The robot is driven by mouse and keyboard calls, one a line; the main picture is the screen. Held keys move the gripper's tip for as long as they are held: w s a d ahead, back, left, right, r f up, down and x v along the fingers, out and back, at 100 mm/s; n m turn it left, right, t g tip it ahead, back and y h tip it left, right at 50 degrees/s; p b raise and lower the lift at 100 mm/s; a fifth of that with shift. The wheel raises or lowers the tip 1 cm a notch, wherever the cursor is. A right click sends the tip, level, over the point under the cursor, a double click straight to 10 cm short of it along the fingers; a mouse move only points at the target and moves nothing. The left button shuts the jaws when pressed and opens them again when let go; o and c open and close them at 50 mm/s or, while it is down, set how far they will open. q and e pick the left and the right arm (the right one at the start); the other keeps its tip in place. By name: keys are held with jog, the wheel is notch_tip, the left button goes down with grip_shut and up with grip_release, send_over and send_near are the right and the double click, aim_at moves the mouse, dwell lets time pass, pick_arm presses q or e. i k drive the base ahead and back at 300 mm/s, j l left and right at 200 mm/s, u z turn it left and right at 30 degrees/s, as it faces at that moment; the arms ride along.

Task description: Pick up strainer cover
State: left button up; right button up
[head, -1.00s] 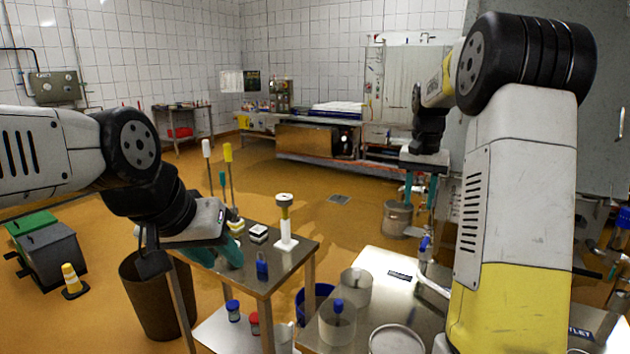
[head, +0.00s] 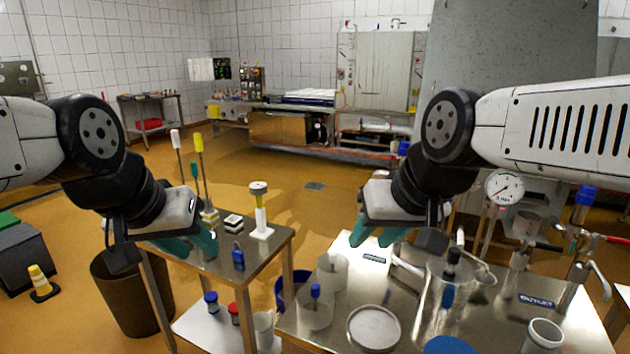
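A shallow round pale disc with a rim (head: 374,328) lies flat on the right steel table (head: 405,300); it may be the strainer cover, but I cannot tell for sure. My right gripper (head: 372,240) points down over the back left edge of this table, behind and above the disc. Its teal fingers are apart, with nothing seen between them. My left gripper (head: 192,243) hangs at the left edge of the small table, away from the disc. Its teal fingers also look apart and empty.
White cylindrical moulds (head: 333,272) stand left of the disc; one shows a blue knob (head: 315,291). A steel pot (head: 447,290), a white cup (head: 544,338) and pipework with a gauge (head: 505,187) are to the right. The small table (head: 215,262) holds a blue padlock-like object (head: 238,257).

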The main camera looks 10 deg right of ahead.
aim_at(451, 269)
jog(key=z, duration=0.9)
